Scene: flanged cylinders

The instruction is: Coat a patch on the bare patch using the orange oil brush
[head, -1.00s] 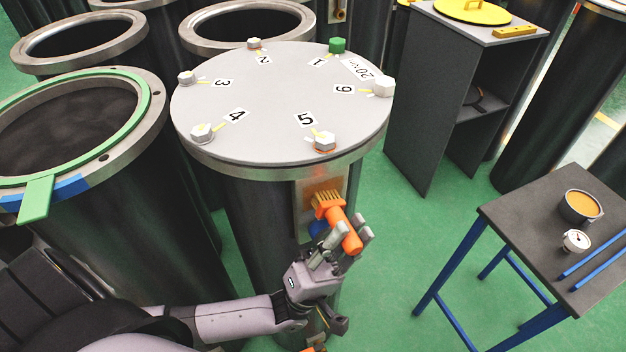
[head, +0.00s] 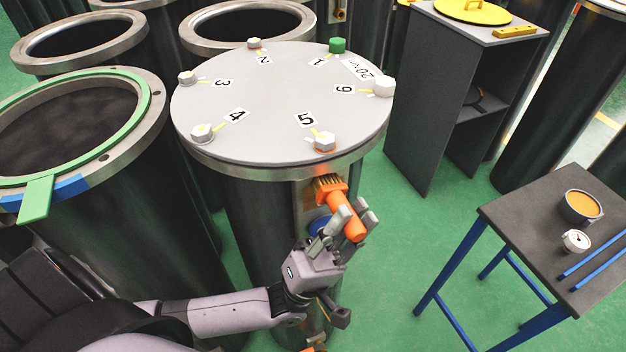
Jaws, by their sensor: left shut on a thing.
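My left gripper (head: 345,228) is shut on the orange oil brush (head: 352,226), holding it tilted with its bristles up and to the left. The bristles are at the upper part of a tan-edged patch (head: 300,212) on the side of the dark closed cylinder (head: 255,215), just under its flange. The brush and fingers hide much of the patch, and I cannot tell whether the bristles press on it. A blue thing (head: 318,226) shows partly behind the fingers. My right gripper is not in view.
The cylinder's grey lid (head: 270,105) carries numbered bolts, one green. An open cylinder with a green ring (head: 145,115) stands at left. At right, a small table (head: 515,225) holds an orange-filled cup (head: 582,207), a gauge (head: 575,241) and blue rods. Green floor lies between.

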